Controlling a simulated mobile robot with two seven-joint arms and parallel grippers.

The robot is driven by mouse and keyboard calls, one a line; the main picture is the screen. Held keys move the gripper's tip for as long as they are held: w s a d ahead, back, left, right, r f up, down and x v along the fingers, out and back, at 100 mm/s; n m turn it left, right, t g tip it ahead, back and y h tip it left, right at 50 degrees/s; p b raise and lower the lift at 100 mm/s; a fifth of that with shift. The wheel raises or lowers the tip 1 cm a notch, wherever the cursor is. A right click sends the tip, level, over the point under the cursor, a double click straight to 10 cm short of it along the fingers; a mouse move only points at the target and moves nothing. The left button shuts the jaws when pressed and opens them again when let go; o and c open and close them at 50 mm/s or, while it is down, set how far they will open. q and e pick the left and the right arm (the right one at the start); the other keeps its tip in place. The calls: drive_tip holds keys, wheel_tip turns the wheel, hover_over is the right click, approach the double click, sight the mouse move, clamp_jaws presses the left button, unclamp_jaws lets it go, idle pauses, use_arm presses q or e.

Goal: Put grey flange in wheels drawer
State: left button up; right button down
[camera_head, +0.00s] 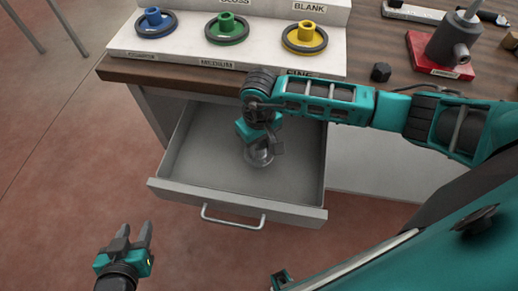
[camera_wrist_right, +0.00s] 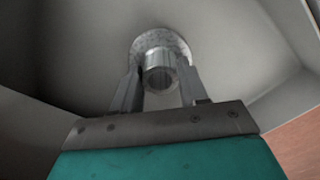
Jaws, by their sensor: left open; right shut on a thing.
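The grey flange (camera_head: 260,157) is a metal disc with a round hub. It is inside the open drawer (camera_head: 187,178), near the drawer's middle and right of centre. My right gripper (camera_head: 262,143) reaches down into the drawer and is shut on the flange. In the right wrist view the fingers (camera_wrist_right: 160,90) stand either side of the flange's hub (camera_wrist_right: 160,70), with its disc beyond. I cannot tell whether the disc touches the drawer floor. My left gripper (camera_head: 132,235) is open and empty, in front of the drawer at the lower left.
The drawer's front has a bar handle (camera_head: 233,216). Above it, a white stand (camera_head: 180,57) on the wooden bench holds a blue wheel (camera_head: 153,22), a green wheel (camera_head: 227,27) and a yellow wheel (camera_head: 305,36). A red base (camera_head: 442,64) with a grey fixture stands at right.

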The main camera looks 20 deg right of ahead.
sight(259, 152)
drive_tip(key=shift+f, duration=1.65)
drive_tip(key=shift+f, duration=0.15)
drive_tip(key=c, duration=0.6)
unclamp_jaws()
wheel_tip(259, 152, up, 12)
drive_tip(key=shift+r, duration=0.2)
